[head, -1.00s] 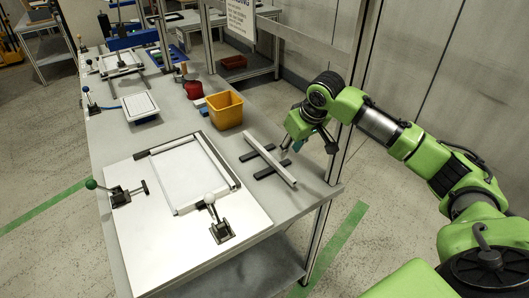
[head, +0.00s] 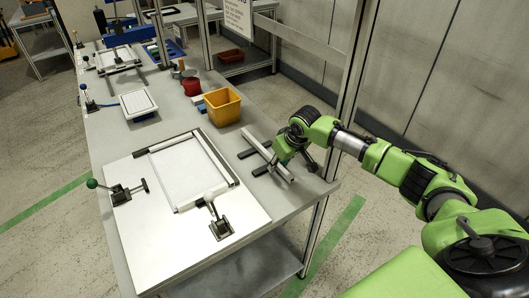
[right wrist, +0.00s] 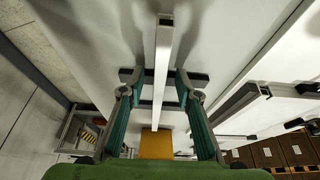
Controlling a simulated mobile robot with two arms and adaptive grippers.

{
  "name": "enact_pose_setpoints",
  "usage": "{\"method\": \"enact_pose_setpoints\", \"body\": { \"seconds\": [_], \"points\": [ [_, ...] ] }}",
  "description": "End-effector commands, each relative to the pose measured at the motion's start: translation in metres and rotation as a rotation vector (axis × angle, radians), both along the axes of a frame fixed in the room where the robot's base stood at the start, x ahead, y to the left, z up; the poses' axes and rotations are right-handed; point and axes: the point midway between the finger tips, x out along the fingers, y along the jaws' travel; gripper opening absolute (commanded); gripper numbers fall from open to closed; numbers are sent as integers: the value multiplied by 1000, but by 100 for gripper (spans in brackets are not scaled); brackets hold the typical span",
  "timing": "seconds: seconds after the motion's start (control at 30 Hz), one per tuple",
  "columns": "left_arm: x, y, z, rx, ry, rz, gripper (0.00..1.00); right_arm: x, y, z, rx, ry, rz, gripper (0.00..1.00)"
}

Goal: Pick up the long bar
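The long bar (head: 257,143) is a pale, straight, square-section bar. It lies across dark supports (head: 247,153) near the right edge of the workbench. My right gripper (head: 281,166) is over the nearer part of the bar in the head view. In the right wrist view the bar (right wrist: 162,60) runs between the two teal fingers of the gripper (right wrist: 160,85), with a visible gap on each side. The gripper is open, and the fingers do not appear to touch the bar. My left gripper is not in view.
A yellow bin (head: 223,107) stands beyond the bar and also shows in the right wrist view (right wrist: 155,145). A white plate (head: 150,235) with a frame and toggle clamps (head: 220,224) lies left of the bar. A post (head: 345,90) rises at the bench's right side.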

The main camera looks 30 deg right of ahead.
Motion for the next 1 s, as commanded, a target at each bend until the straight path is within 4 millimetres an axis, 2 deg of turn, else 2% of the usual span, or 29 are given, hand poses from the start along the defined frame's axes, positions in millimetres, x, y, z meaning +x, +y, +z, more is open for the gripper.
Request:
{"method": "enact_pose_setpoints", "body": {
  "seconds": [0.07, 0.1, 0.2, 0.67, 0.77, 0.9, 1.0],
  "points": [
    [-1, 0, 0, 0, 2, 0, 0, 0, 0, 0, 0, 0, 0, 31],
    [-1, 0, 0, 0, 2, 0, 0, 0, 0, 0, 0, 0, 0, 25],
    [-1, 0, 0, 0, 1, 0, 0, 0, 0, 0, 0, 0, 0, 0],
    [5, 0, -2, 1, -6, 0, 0, 1, 0, 4, 1, -2, -1, 0],
    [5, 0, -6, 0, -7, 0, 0, 1, 0, 11, 1, -4, -1, 0],
    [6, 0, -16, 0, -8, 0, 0, 2, 0, 31, 1, -6, -1, 0],
    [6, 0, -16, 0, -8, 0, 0, -13, 2, 47, 0, -4, 2, 0]
  ]
}}
